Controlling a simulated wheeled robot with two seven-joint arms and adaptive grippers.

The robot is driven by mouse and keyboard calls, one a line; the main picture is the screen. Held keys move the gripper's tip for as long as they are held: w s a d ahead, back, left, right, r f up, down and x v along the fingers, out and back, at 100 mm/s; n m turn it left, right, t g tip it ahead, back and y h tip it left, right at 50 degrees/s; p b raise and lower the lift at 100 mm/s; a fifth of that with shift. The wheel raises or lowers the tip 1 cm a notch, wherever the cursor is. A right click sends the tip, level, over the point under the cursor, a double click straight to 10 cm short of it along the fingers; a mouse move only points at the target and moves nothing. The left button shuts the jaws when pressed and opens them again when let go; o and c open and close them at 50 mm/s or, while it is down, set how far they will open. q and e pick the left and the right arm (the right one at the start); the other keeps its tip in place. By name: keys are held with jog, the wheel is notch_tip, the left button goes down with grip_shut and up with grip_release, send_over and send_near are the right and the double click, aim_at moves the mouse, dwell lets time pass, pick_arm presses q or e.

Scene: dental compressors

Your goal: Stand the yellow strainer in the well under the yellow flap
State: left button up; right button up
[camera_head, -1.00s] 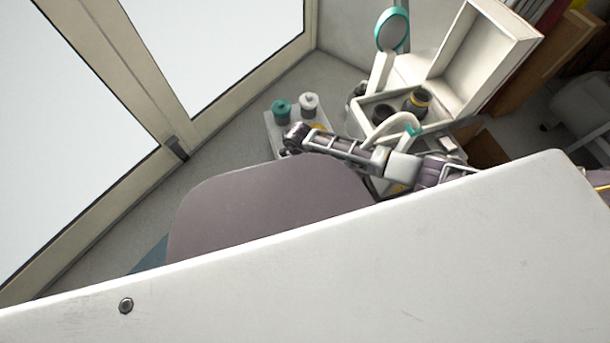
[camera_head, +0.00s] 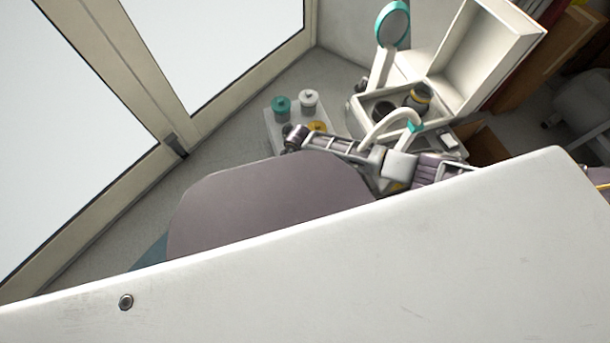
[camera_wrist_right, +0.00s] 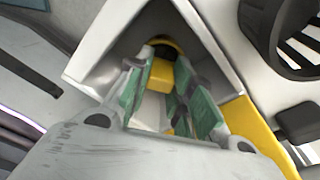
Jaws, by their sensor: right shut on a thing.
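In the right wrist view, my right gripper (camera_wrist_right: 170,98) has its green fingers closed on the yellow block-like grip of the yellow strainer (camera_wrist_right: 160,77). A dark round part with a yellow rim shows just beyond the grip. The strainer is at a white-walled well (camera_wrist_right: 112,52); whether it touches the floor there is hidden. The yellow flap (camera_wrist_right: 252,128) stands open at the right of the well. In the head view my right arm crosses the middle, and its fingers cannot be made out. My left gripper is in neither view.
In the head view, a pale tray (camera_head: 271,124) holds a teal-topped item (camera_head: 281,104), a white-topped item (camera_head: 308,98) and a yellow item (camera_head: 317,127), partly hidden. A white open-lidded case (camera_head: 455,100) with dark jars stands right. A large white surface fills the foreground.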

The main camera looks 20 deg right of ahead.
jog(key=shift+f, duration=0.1)
jog(key=o, duration=0.9)
jog(key=shift+c, duration=0.3)
jog(key=shift+c, duration=1.4)
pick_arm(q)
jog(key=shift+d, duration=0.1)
